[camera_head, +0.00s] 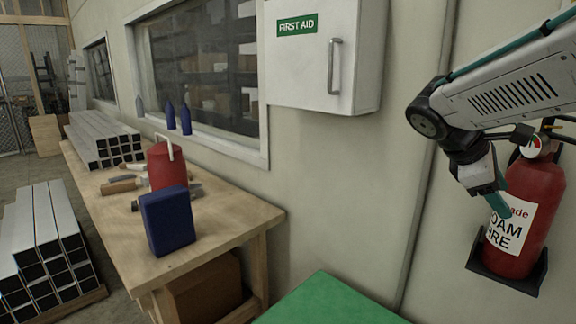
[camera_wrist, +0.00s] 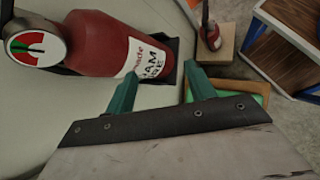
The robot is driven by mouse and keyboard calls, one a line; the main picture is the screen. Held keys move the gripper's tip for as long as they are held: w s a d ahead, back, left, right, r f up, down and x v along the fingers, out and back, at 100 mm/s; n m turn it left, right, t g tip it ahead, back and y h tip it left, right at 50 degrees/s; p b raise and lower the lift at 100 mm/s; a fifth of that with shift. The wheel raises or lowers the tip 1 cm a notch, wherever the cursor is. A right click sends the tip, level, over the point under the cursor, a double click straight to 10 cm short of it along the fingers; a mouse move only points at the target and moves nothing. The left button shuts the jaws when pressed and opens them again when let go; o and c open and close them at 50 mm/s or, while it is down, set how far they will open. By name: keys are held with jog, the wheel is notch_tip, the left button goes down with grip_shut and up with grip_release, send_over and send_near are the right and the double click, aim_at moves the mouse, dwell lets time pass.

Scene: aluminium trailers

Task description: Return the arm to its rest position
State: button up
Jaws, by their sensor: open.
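My arm reaches in from the upper right in the head view, in front of the wall. My gripper (camera_head: 500,202) hangs at its end, pointing down, and overlaps the left side of a red fire extinguisher (camera_head: 538,195) on a wall bracket. In the wrist view my gripper (camera_wrist: 158,85) shows two green fingers spread apart with nothing between them. The extinguisher (camera_wrist: 92,45) lies just beyond the fingers there, its white label and round gauge visible. I cannot tell whether a finger touches it.
A white first aid cabinet (camera_head: 322,55) hangs on the wall left of my arm. A wooden bench (camera_head: 225,215) holds a red can (camera_head: 167,168), a blue box (camera_head: 167,222) and aluminium tubes (camera_head: 100,138). A green surface (camera_head: 330,300) is below. A wooden shelf (camera_wrist: 285,45) stands at upper right.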

jog(key=s+a+f+m+t+y, duration=0.1)
jog(key=s+a+f+m+y, duration=0.3)
jog(key=s+a, duration=0.3)
jog(key=s+a+f+m+t+y, duration=0.1)
jog(key=s+a+f+m+y, duration=0.3)
jog(key=s+a, duration=0.4)
jog(key=s+f+m, duration=0.1)
jog(key=s, duration=0.2)
jog(key=shift+m+y, duration=0.4)
